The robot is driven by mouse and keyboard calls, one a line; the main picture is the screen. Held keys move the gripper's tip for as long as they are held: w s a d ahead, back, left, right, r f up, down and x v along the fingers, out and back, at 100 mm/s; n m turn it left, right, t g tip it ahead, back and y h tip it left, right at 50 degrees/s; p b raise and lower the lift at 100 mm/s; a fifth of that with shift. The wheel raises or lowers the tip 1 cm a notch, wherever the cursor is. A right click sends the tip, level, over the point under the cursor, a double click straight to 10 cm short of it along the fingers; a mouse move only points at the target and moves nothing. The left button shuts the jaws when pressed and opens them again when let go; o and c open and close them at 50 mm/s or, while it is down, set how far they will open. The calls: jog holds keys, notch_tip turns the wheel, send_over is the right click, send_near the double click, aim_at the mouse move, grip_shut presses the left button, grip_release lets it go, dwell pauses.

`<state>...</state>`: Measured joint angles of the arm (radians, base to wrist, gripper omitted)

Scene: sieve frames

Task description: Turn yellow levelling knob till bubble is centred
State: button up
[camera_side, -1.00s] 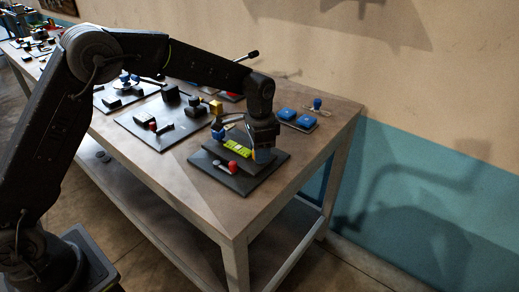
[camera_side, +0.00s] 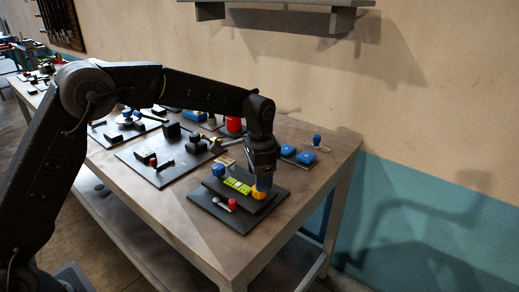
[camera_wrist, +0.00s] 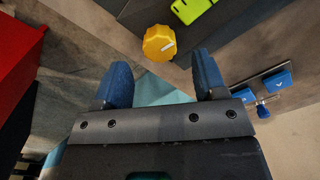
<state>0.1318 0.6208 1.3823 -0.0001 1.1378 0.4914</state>
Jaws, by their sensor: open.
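The yellow knob (camera_side: 259,196) sits at the near right corner of a raised dark plate on the levelling base (camera_side: 262,215). A yellow-green level (camera_side: 238,186) lies beside it; its bubble is too small to make out. My gripper (camera_side: 264,183) points down at the yellow knob, with a blue finger very close to it. In the wrist view, my gripper (camera_wrist: 160,66) is open and empty. The yellow knob (camera_wrist: 158,43), with a pale mark on its top, shows just beyond the fingertips, between their lines. Part of the level (camera_wrist: 192,9) shows at the top edge.
A blue knob (camera_side: 218,170) and a red knob (camera_side: 232,204) are on the same fixture. Two blue blocks (camera_side: 305,157) stand to the right. Another dark plate (camera_side: 165,160) with parts lies to the left. The table's front edge is close to the base.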

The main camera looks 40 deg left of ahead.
notch_tip(320, 180, up, 10)
dwell(0.3)
jog(key=s+a+r+n+t, duration=0.1)
jog(key=s+a+r+n, duration=0.15)
jog(key=s, duration=0.45)
jog(key=s+a+r+n+t, duration=0.15)
jog(key=s+r, duration=0.25)
jog(key=s, duration=0.4)
jog(key=s+a+f+n+t, duration=0.1)
jog(key=s+f, duration=0.1)
jog(key=s, duration=0.5)
jog(key=s+a+f+n+t, duration=0.1)
jog(key=s+f+n+t, duration=0.1)
jog(key=s, duration=0.5)
jog(key=shift+s+a+f, duration=0.3)
jog(key=shift+s+f, duration=0.1)
jog(key=shift+f, duration=0.4)
